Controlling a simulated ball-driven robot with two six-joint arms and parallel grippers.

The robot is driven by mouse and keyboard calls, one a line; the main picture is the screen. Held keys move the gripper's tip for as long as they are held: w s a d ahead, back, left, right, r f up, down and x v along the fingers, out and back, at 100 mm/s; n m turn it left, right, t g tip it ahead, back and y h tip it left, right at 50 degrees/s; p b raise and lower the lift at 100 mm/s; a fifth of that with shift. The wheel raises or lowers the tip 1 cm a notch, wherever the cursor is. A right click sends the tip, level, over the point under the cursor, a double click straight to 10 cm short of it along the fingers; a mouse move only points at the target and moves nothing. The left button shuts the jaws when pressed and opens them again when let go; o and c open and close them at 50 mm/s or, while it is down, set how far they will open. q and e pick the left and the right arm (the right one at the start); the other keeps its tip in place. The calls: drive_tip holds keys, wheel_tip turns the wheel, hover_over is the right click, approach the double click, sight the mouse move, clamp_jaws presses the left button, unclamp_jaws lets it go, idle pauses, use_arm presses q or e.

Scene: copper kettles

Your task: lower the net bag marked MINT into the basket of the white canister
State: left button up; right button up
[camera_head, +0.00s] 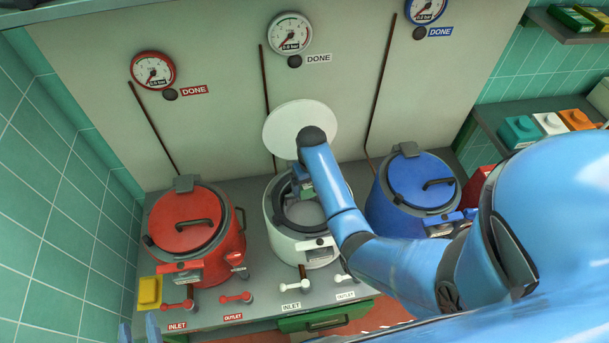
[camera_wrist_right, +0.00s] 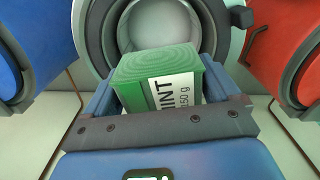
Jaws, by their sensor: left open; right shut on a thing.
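The white canister (camera_head: 285,238) stands open in the middle of the counter, its round white lid (camera_head: 285,125) raised behind it. Its dark ring and pale round interior also show ahead in the right wrist view (camera_wrist_right: 160,25). My right gripper (camera_wrist_right: 158,82) is shut on the green net bag (camera_wrist_right: 150,62) with a white MINT label. In the head view my right arm and gripper (camera_head: 304,184) reach over the canister's opening and hide most of the bag. The bag appears at or just above the rim; its exact height is unclear. My left gripper (camera_head: 139,332) is open and empty at the bottom left edge.
A closed red canister (camera_head: 190,245) stands left and a closed blue canister (camera_head: 400,195) right, both close to the white one. A yellow block (camera_head: 150,292) sits at the counter's left front. Red and white valve handles line the front edge.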

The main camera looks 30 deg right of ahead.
drive_tip(key=shift+w+f, duration=0.2)
drive_tip(key=shift+f, duration=0.25)
drive_tip(key=shift+s+f+b, duration=0.4)
drive_tip(key=shift+s+b, duration=0.15)
drive_tip(key=shift+s, duration=0.05)
use_arm(q)
wheel_tip(320, 180, down, 11)
drive_tip(key=b, duration=1)
drive_tip(key=shift+s, duration=0.35)
use_arm(e)
wheel_tip(320, 180, down, 13)
drive_tip(key=shift+w+r, duration=0.15)
drive_tip(key=o, duration=0.8)
drive_tip(key=shift+o, duration=0.2)
